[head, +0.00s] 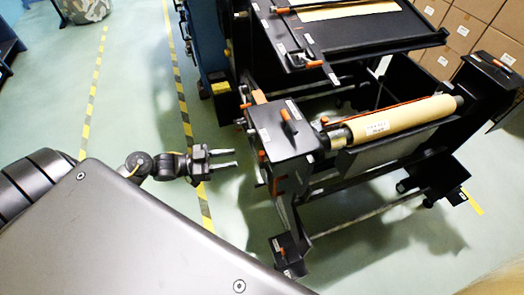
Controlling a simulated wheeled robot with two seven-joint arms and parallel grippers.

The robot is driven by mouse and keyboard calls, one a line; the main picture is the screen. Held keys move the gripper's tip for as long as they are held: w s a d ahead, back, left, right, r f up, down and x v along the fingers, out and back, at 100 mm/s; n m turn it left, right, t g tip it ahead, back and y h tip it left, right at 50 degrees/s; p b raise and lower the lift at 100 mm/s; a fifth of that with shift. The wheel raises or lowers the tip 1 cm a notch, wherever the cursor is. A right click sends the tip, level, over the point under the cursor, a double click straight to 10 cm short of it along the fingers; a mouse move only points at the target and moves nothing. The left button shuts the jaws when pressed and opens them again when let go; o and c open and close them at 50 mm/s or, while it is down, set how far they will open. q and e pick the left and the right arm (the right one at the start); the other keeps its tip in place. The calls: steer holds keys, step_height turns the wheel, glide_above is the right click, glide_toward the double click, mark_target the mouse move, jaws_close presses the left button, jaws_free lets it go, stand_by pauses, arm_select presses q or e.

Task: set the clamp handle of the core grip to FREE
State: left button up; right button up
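The brown kraft roll (395,119) lies on its shaft across a black stand, with a printed label near its left end. I cannot tell which is the clamp handle, and no FREE marking is readable. My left gripper (235,158) is open and empty, left of the black box and apart from it. My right gripper is not in view.
A black table (375,32) with brown paper is behind the roll. A second black end box (490,75) stands at right. Stacked cartons (462,30) fill the upper right. Green floor (140,90) with striped tape is open at left. A foot (287,255) sticks out below.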

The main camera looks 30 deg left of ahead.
mark_target(262, 153)
arm_select(q)
steer(key=shift+m+h, duration=0.3)
steer(key=shift+s+d+r+p+x, duration=0.1)
steer(key=shift+r+p+x, duration=0.2)
steer(key=shift+x, duration=1.5)
steer(key=shift+s+d+r+p+x, duration=0.15)
steer(key=shift+p+x, duration=0.3)
steer(key=shift+x, duration=1.4)
steer(key=shift+s+a+r+p+x, duration=0.1)
steer(key=shift+r+p+x, duration=0.2)
steer(key=shift+x, duration=1.5)
jaws_close()
